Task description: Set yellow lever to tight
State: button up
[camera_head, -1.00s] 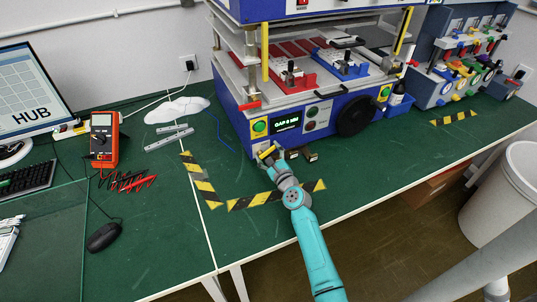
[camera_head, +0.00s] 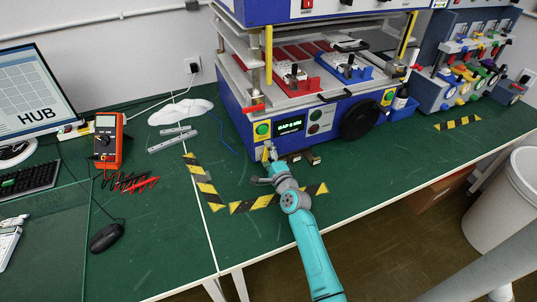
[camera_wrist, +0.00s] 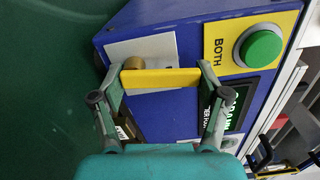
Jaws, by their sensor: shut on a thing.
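The yellow lever (camera_wrist: 160,78) is a flat bar on a brass-coloured pivot, mounted on a pale plate (camera_wrist: 140,48) on the blue machine front. In the wrist view it lies crosswise, with one gripper finger at each end. My gripper (camera_wrist: 158,82) is shut on the lever. In the head view my gripper (camera_head: 271,156) is at the lower left corner of the machine front, and the lever (camera_head: 266,154) shows as a small, nearly upright yellow piece there. I cannot read any tight marking.
A green button (camera_wrist: 260,48) on a yellow plate marked BOTH is close beside the lever. A display (camera_head: 289,124) and a black round knob (camera_head: 360,118) are farther right. Small dark blocks (camera_head: 312,157) lie on the bench near my gripper. Striped tape (camera_head: 252,203) marks the green bench.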

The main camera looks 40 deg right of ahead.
jog(key=shift+w+a+r+n, duration=0.1)
jog(key=shift+a+r+n, duration=0.05)
jog(key=shift+n, duration=0.65)
jog(key=o, duration=1.2)
jog(key=shift+c, duration=0.2)
jog(key=shift+a, duration=0.1)
jog(key=shift+s+a, duration=0.1)
jog(key=shift+s, duration=0.4)
jog(key=v, duration=1.1)
